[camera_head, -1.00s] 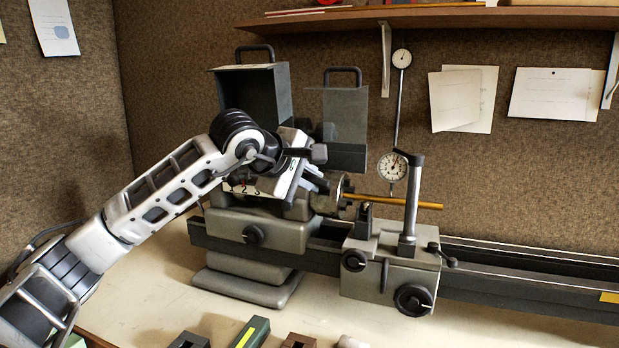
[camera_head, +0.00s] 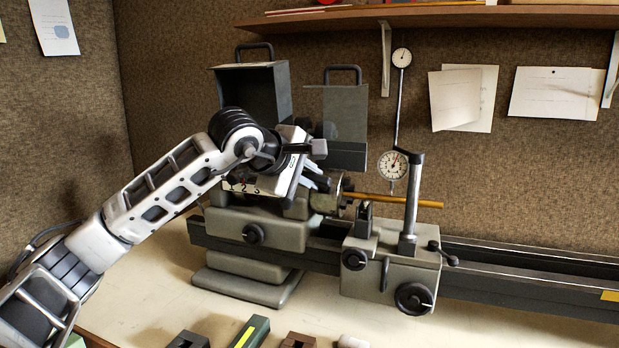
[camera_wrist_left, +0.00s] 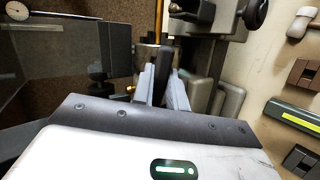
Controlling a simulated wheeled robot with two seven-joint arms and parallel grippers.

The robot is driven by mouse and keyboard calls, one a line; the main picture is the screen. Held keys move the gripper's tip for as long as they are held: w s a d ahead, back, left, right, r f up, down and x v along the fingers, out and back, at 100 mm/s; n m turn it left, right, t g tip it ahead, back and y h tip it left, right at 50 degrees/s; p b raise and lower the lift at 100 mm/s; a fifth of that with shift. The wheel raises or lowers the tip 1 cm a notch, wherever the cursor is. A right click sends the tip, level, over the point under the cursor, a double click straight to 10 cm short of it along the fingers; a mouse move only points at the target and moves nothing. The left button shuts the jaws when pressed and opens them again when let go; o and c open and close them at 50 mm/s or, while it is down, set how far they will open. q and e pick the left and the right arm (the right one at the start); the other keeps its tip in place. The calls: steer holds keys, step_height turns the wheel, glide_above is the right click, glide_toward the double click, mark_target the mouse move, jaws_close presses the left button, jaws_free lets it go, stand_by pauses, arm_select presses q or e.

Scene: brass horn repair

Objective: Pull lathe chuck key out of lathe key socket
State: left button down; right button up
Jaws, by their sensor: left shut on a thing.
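The lathe (camera_head: 235,225) stands on the bench, with its metal chuck (camera_head: 328,197) at the headstock's right side. My left gripper (camera_head: 323,183) is in front of the headstock, its fingers beside the chuck. In the left wrist view the two pale fingers (camera_wrist_left: 161,82) are close together, shut on a dark thin thing between them, the lathe chuck key. The right gripper is not in view.
A brass rod (camera_head: 400,201) extends right from the chuck. The tailstock (camera_head: 390,265) with its upright post (camera_head: 412,200) stands close to the right. A raised clear guard (camera_head: 345,115) hangs behind the gripper. Several small blocks, one green (camera_head: 250,333), lie at the bench front.

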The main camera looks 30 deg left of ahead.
arm_select(q)
steer(key=shift+d+v, duration=0.25)
steer(key=shift+v, duration=0.75)
steer(key=shift+d+v, duration=0.25)
steer(key=shift+v, duration=0.75)
steer(key=shift+s+r, duration=0.3)
steer(key=shift+r, duration=0.1)
steer(key=s+d+r+p, duration=0.1)
steer(key=s+r+p, duration=0.1)
steer(key=s+r, duration=0.2)
steer(key=shift+s, duration=0.2)
